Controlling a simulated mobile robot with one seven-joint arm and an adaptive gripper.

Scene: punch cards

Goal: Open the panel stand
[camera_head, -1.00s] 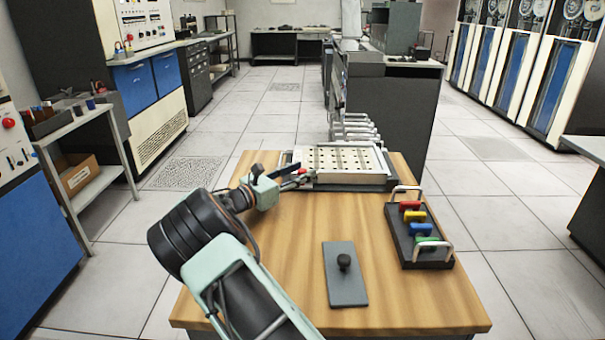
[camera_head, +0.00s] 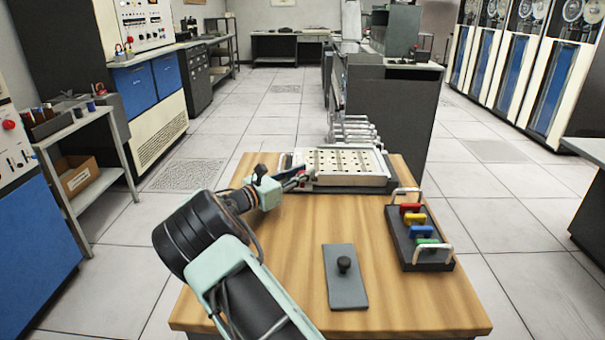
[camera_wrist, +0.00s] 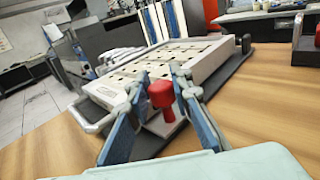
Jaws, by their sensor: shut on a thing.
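The panel stand is a pale perforated panel (camera_head: 345,162) lying flat on a dark base (camera_head: 390,182) at the far side of the wooden table. It also shows in the wrist view as a pale slab (camera_wrist: 210,58). A red knob (camera_wrist: 163,98) stands at its near corner. My gripper (camera_head: 300,179) reaches the panel's near left corner. In the wrist view its blue fingers (camera_wrist: 161,82) are on either side of the red knob and shut on it. The knob is mostly hidden behind the fingers in the head view.
A grey plate with a black knob (camera_head: 346,285) lies on the near table (camera_head: 290,270). A dark rack (camera_head: 418,240) with coloured plugs and metal handles sits at the right edge. A dark cabinet (camera_head: 390,115) stands just behind the table. The table's middle is clear.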

